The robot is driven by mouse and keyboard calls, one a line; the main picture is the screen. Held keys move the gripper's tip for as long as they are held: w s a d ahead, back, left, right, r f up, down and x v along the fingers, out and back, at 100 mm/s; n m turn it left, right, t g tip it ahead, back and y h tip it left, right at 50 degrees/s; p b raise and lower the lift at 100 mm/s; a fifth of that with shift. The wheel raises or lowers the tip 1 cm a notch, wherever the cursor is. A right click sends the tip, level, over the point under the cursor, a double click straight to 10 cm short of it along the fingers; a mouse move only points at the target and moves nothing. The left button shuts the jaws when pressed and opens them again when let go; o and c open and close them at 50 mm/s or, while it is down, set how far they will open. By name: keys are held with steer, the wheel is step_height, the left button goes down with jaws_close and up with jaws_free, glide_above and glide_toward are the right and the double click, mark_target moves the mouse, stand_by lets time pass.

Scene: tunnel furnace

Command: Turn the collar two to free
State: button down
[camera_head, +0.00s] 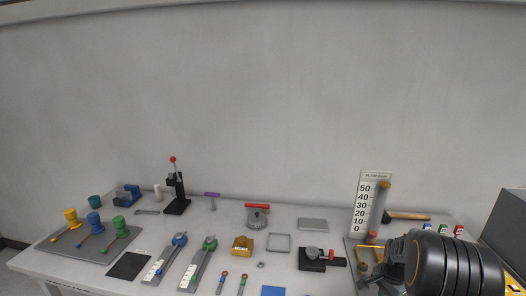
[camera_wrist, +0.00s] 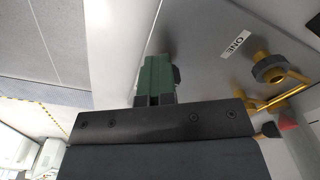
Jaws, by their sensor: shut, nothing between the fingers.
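My gripper (camera_wrist: 155,85) shows in the wrist view as short dark green fingers, shut and empty. I cannot make out a label reading TWO, so I cannot tell which part is collar two. In the head view, my arm covers part of the brass fittings (camera_head: 364,270) at the lower right.
A flow scale board (camera_head: 366,200) stands behind the fittings. A wooden-handled tool (camera_head: 408,216) lies to its right. A black fixture with a red handle (camera_head: 312,258) is to the left. Several levers and blocks cover the table. A red tip (camera_wrist: 287,123) shows in the wrist view.

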steer(key=shift+s+a+f+g, duration=0.25)
steer(key=shift+s+f+g, duration=0.05)
steer(key=shift+s+f, duration=0.5)
steer(key=shift+r, duration=0.1)
step_height(320, 180, up, 6)
steer(key=p, duration=0.4)
steer(key=shift+w+r, duration=0.2)
steer(key=shift+w, duration=0.05)
steer(key=s+a+r+n+t, duration=0.2)
steer(key=s+a+r+n, duration=0.4)
steer(key=a+r, duration=0.3)
steer(key=s+a+r+n+t, duration=0.3)
steer(key=s+a+r+n, duration=0.4)
steer(key=s+a+r, duration=0.2)
steer(key=shift+s+a+r, duration=0.15)
steer(key=shift+s+a, duration=0.1)
steer(key=shift+a, duration=0.9)
